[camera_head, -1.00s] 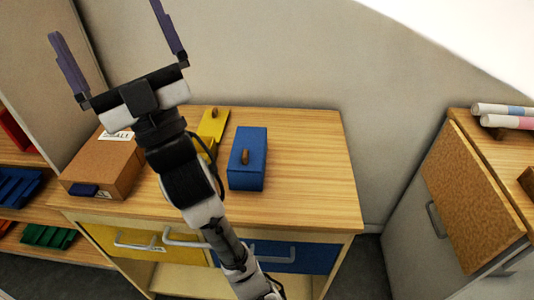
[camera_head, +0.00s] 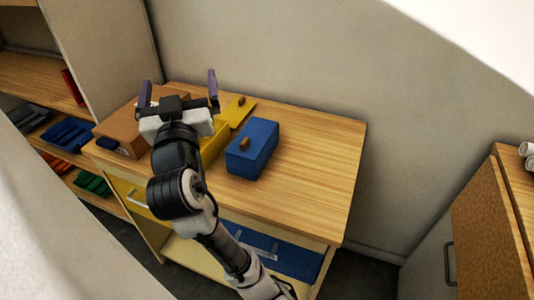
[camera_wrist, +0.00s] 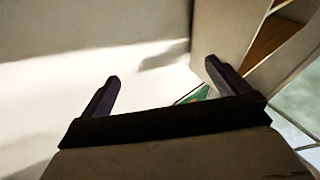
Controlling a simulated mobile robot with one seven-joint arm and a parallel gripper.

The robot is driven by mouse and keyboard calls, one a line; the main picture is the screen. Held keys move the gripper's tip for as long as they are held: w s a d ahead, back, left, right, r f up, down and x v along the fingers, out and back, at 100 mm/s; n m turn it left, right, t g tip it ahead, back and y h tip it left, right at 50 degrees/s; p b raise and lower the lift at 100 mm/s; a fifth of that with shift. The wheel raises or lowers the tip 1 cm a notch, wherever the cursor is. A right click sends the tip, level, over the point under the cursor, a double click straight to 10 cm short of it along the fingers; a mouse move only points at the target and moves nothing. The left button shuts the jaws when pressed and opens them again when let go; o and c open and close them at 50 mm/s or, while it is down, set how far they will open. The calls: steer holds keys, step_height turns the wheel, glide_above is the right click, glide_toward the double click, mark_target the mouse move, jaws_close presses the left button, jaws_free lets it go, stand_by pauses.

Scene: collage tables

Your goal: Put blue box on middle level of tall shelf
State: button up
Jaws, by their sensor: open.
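My gripper (camera_head: 180,88) is open and empty, in the air to the left of the blue box and above the cabinet top. In the wrist view the open fingers (camera_wrist: 160,88) point towards a pale wall, with nothing between them. A shelf unit (camera_head: 35,65) with wooden levels stands at the far left; only part of it shows, so I cannot tell its full height.
A yellow box (camera_head: 214,142) and its yellow lid (camera_head: 238,111) lie left of the blue box. A cardboard box (camera_head: 118,128) sits at the cabinet's left end. Blue trays (camera_head: 68,134) and green trays (camera_head: 93,183) fill lower shelf levels. Another cabinet (camera_head: 490,230) stands at right.

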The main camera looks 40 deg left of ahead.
step_height(320, 180, down, 7)
steer(key=w+d+m+h, duration=0.2)
steer(key=w+m+h, duration=0.1)
steer(key=h, duration=0.3)
steer(key=m+g+h, duration=0.2)
steer(key=m+h, duration=0.2)
steer(key=h, duration=0.2)
glide_toward(250, 141)
steer(key=b+x, duration=0.1)
steer(key=x, duration=0.4)
steer(key=shift+a+f+p+x, duration=0.15)
steer(key=shift+p+x, duration=0.25)
steer(key=shift+x, duration=1.2)
steer(key=shift+a+f+p+x, duration=0.15)
steer(key=shift+p+x, duration=0.2)
steer(key=shift+x, duration=1.25)
steer(key=shift+s+r, duration=0.15)
steer(key=shift+s, duration=0.05)
steer(key=c, duration=1.4)
